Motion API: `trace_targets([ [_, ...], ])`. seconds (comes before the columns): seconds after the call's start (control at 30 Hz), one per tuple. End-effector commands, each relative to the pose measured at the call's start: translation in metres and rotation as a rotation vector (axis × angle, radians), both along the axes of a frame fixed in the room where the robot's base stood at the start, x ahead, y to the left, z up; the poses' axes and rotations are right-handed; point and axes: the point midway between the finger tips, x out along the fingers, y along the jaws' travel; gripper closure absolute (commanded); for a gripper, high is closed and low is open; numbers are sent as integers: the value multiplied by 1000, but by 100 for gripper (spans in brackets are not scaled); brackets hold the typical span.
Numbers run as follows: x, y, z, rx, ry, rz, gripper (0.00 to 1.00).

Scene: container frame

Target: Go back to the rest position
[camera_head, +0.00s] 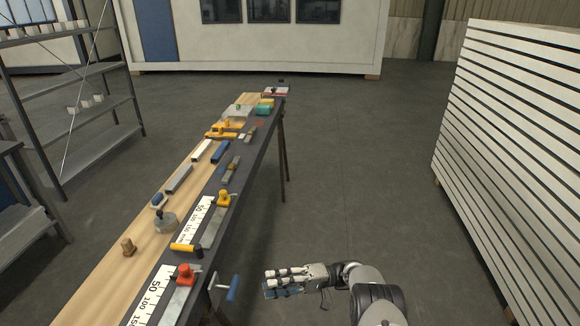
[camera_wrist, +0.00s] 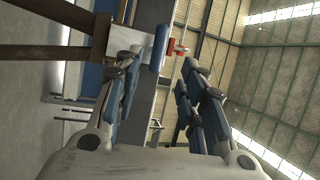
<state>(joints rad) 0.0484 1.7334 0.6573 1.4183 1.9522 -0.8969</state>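My gripper (camera_head: 268,283) is at the lower middle of the head view, to the right of the workbench (camera_head: 246,172) and apart from it. Its fingers point left toward the bench. In the wrist view my gripper (camera_wrist: 158,65) shows its fingers spread with a clear gap, and nothing is held between them. A blue crank handle (camera_head: 232,288) sticks out from the bench's near right edge, just left of my fingertips. It also shows in the wrist view (camera_wrist: 159,48), beyond the gap, with a red clamp (camera_wrist: 179,47) beside it.
A stack of white panels (camera_head: 515,150) stands on the right. Metal shelves (camera_head: 90,105) stand on the left. Floor (camera_head: 365,170) between bench and stack is clear.

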Motion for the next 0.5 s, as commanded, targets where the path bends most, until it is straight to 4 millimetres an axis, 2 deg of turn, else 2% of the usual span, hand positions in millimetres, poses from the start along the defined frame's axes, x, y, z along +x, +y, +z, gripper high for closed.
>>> trace_targets([
  [0.17,12,2,32,-92,-4,22,63],
  [0.33,18,1,91,-298,-1,52,63],
  [0.5,5,-7,148,-517,-8,58,63],
])
